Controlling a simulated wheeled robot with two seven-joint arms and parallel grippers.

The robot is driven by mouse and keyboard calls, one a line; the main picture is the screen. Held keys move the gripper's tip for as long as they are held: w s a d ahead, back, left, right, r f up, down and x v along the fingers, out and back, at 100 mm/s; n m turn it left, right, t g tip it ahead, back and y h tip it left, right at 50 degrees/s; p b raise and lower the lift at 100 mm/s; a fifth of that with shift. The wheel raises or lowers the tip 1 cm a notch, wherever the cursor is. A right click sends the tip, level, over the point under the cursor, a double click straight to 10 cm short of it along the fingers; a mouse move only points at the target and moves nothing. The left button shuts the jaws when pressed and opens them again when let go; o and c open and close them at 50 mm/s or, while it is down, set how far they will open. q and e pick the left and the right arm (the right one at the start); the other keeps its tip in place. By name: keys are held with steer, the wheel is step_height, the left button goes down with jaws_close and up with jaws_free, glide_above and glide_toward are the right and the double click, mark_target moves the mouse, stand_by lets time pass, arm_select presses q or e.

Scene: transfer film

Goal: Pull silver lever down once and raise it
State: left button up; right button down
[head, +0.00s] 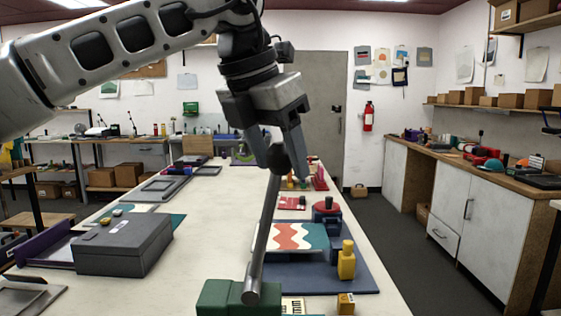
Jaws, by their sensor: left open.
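The silver lever (262,235) is a long grey bar that rises from a green base (222,298) at the bottom of the head view. It stands nearly upright, leaning slightly right toward its top, which has a dark round knob. My left gripper (279,155) points down at the top of the lever, with its jaws open about the knob. One finger shows on the right of the knob; the other is partly hidden, and I cannot tell whether either touches. My right gripper is not in view.
A grey box (123,245) stands on the white table (190,225) left of the lever. A blue mat (330,275) with a wavy-patterned print (297,237) and a yellow bottle (347,260) lies to the right. A small yellow box (345,304) is near the front. Tabletop between grey box and lever is clear.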

arm_select(q)
steer(key=shift+x, duration=0.75)
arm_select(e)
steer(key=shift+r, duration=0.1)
